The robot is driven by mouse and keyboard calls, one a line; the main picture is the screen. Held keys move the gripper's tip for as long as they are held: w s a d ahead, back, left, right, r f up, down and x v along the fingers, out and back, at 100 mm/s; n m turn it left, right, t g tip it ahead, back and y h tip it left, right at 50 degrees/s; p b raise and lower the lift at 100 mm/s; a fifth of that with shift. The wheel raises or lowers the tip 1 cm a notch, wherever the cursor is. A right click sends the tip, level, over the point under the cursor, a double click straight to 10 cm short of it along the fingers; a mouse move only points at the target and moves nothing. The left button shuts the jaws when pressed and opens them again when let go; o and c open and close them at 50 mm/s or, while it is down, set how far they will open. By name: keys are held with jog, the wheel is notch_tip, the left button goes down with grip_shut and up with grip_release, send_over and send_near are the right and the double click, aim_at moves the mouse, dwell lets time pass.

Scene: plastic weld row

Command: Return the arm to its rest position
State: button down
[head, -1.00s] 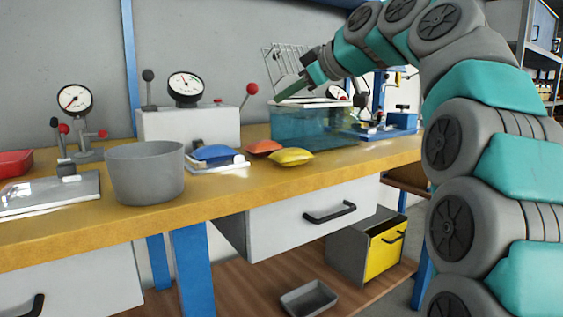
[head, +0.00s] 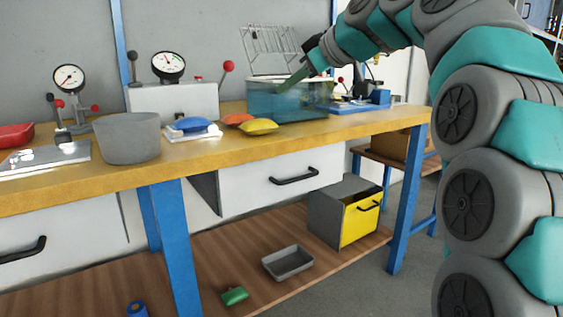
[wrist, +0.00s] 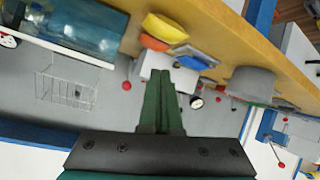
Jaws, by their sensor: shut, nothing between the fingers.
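My gripper (head: 281,92) shows in the head view at the end of my arched arm, by the clear blue-tinted tank (head: 315,102) on the bench. Its green fingers overlap the tank in the picture; I cannot tell the exact gap. In the wrist view the two green fingers of my gripper (wrist: 161,71) lie side by side, closed, with nothing between them. My arm reaches in from the right and is bent high over the bench.
The lower shelf holds a grey tray (head: 288,262), a green item (head: 235,295) and a yellow-fronted box (head: 360,222).

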jog(key=s+d+f+m+g+h+p, duration=0.2)
jog(key=s+d+f+m+g+p, duration=0.1)
jog(key=s+f, duration=0.8)
jog(key=s+d+f+m+g+h+p, duration=0.3)
jog(key=s+f, duration=0.8)
jog(key=s, duration=0.6)
jog(key=s+d+f+m+g+h+p, duration=0.3)
jog(key=s+d+f+m, duration=0.3)
jog(key=s+f, duration=0.5)
jog(key=s+d+g+p, duration=0.1)
jog(key=s, duration=0.2)
jog(key=shift+d+f+p, duration=0.25)
jog(key=shift+f+p, duration=0.1)
jog(key=shift+p, duration=0.05)
